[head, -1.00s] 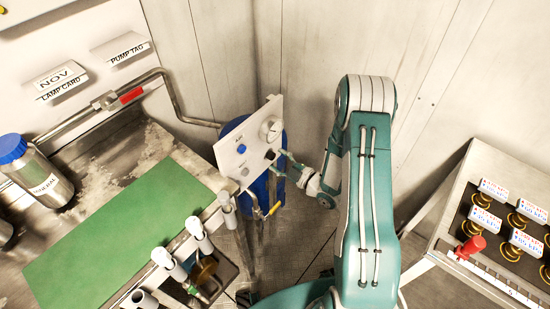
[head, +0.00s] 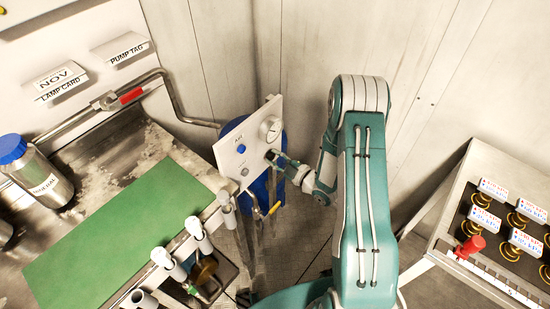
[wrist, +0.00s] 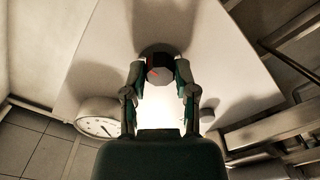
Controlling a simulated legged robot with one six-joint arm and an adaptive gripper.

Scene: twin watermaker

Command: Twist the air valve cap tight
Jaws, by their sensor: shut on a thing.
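The air valve cap (wrist: 160,64) is a dark round knob with a red mark, on a pale panel. The panel (head: 226,152) stands upright above a blue tank in the head view and fills much of the wrist view (wrist: 105,62). My gripper (wrist: 160,76) is shut on the cap, one finger on each side of it. In the head view my gripper (head: 271,157) reaches the panel from the right, and its fingers hide the cap there. I cannot tell how tight the cap is.
A round gauge (head: 270,129) sits at the panel's upper right, beside my gripper. A yellow-handled valve (head: 274,208) is below. A steel bench with a green mat (head: 125,235) stands left.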

